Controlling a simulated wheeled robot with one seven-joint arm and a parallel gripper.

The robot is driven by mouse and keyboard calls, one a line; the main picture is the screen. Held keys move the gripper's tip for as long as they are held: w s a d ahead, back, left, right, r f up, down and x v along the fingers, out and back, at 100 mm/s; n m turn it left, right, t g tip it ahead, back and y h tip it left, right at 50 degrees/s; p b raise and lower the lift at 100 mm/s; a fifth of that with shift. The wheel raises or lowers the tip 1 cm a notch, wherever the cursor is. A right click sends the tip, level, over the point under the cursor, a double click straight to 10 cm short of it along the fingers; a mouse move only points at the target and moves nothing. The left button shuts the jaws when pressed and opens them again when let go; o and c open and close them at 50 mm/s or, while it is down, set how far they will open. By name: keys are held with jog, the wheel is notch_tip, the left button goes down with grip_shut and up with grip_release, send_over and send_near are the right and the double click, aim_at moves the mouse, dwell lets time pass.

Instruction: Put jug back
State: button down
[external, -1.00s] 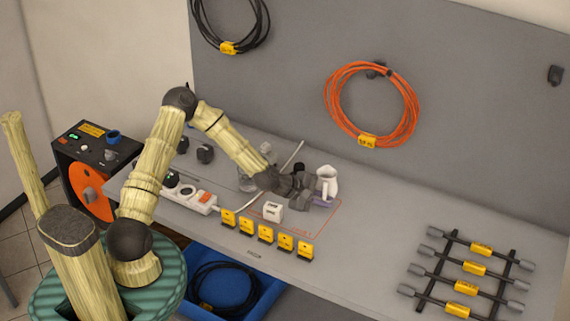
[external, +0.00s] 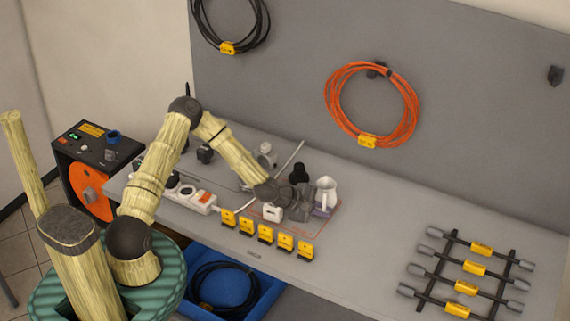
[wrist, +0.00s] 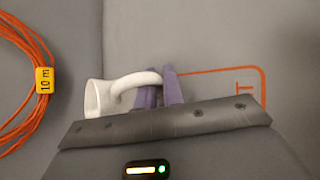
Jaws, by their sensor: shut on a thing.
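The white jug (external: 326,188) is upright in the external view, over the workbench near the orange outline (external: 334,213) marked on its top. In the wrist view the jug (wrist: 98,99) shows on the left, with its handle reaching right to the purple fingers. My gripper (external: 314,207), in the wrist view (wrist: 160,88), is shut on the jug's handle. Part of the outline also shows right of the fingers in the wrist view (wrist: 262,88). I cannot tell whether the jug's base touches the bench. The gripper's cover hides the lower part of that view.
A white power strip (external: 195,198) is to the left. An orange cable coil (external: 372,105) hangs behind. The rack of black cables (external: 468,272) is at right; bench between is clear.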

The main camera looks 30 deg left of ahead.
jog(key=c, duration=1.5)
grip_release()
jog(key=shift+r, duration=0.2)
jog(key=b+v, duration=0.1)
jog(key=v, duration=1.1)
jog(key=shift+d, duration=0.1)
